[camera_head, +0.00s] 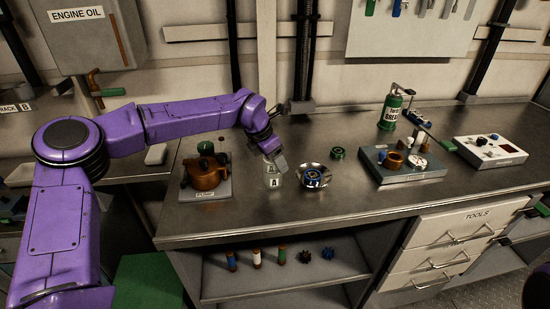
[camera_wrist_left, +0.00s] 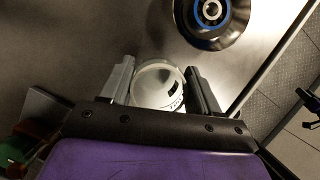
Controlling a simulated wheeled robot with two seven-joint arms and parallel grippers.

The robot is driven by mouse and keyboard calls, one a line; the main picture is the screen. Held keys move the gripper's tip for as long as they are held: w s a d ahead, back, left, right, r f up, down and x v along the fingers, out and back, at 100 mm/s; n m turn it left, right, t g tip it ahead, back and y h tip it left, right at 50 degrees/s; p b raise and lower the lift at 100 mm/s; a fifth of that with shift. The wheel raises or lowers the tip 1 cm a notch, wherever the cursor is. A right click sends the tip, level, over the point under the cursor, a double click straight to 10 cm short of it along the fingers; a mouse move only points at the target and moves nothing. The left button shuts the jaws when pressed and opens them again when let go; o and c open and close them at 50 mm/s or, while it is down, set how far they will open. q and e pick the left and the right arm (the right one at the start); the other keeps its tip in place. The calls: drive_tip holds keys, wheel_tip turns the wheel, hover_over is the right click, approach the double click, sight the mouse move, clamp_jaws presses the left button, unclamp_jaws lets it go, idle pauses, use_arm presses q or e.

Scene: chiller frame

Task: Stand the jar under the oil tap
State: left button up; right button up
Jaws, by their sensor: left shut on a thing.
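The jar (camera_head: 271,178) is pale and see-through, with a label marked A. It is upright on the steel bench, between the copper pump and a shiny bowl. My left gripper (camera_head: 274,163) is around the upper part of the jar and shut on it. In the left wrist view the jar (camera_wrist_left: 160,85) shows between the two fingers of the gripper (camera_wrist_left: 160,88).
The copper pump (camera_head: 205,172) stands left of the jar. The shiny bowl (camera_head: 314,177) with a blue-ringed part is close on its right; a green ring (camera_head: 338,153) lies behind. A grey fixture (camera_head: 400,168) and a green grease can (camera_head: 390,112) are further right. The bench front is clear.

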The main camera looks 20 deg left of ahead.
use_arm(q)
drive_tip(key=o, duration=1.1)
drive_tip(key=shift+f, duration=0.1)
drive_tip(key=shift+c, duration=0.2)
